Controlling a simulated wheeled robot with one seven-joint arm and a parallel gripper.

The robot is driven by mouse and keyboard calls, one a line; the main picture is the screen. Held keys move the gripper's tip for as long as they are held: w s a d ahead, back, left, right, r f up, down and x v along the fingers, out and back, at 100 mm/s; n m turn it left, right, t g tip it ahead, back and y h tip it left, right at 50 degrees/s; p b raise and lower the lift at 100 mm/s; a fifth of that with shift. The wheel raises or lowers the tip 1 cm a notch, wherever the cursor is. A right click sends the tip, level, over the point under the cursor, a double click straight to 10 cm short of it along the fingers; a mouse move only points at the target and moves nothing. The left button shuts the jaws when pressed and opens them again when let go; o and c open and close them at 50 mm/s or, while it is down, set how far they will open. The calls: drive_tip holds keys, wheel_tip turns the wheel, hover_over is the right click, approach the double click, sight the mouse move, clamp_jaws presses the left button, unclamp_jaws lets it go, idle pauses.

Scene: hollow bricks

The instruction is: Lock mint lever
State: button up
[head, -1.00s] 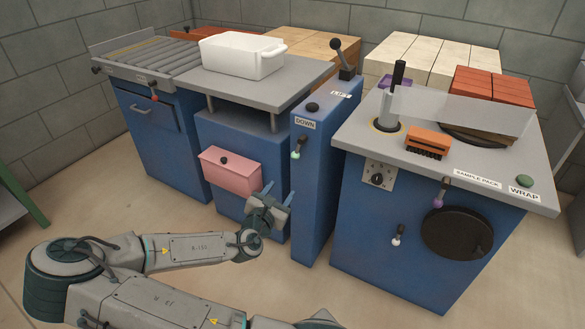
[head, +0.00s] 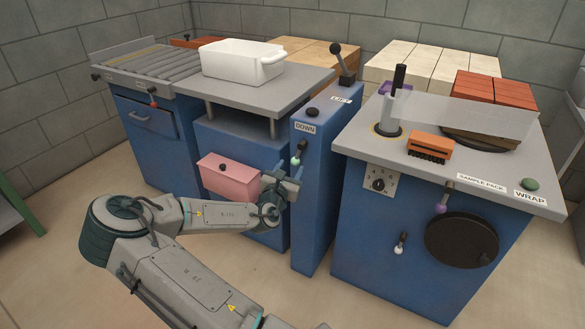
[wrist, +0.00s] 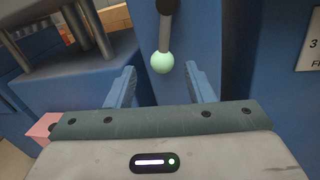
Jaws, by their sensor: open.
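The mint lever (head: 296,158) hangs on the front face of the narrow blue lift column (head: 318,200), below the DOWN label. In the wrist view its pale mint ball (wrist: 162,63) is at the lower end of a grey shaft that hangs down from a dark pivot. My gripper (head: 284,176) is open and empty, just in front of and slightly below the lever. In the wrist view the two blue fingers (wrist: 160,84) stand apart, with the ball between and beyond their tips. No contact with the ball is visible.
A pink box (head: 230,177) is on the blue cabinet just left of my gripper. A white tub (head: 243,62) stands on the grey platform above. The wrapping machine (head: 400,230), with purple and white levers, stands to the right across a narrow gap.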

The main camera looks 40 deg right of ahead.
drive_tip(key=shift+x, duration=1.2)
clamp_jaws()
drive_tip(key=shift+s+d+n+p, duration=0.15)
drive_tip(key=shift+s+n+p, duration=0.2)
drive_tip(key=shift+n+p, duration=0.4)
drive_tip(key=shift+s+d+f+n+g+y+p, duration=0.15)
drive_tip(key=shift+s+n+p, duration=0.25)
drive_tip(key=shift+n, duration=0.2)
drive_tip(key=shift+s+d+r+n+g+y+p, duration=0.15)
drive_tip(key=shift+s+n+p, duration=0.1)
drive_tip(key=shift+n+p, duration=0.25)
drive_tip(key=shift+f, duration=0.1)
unclamp_jaws()
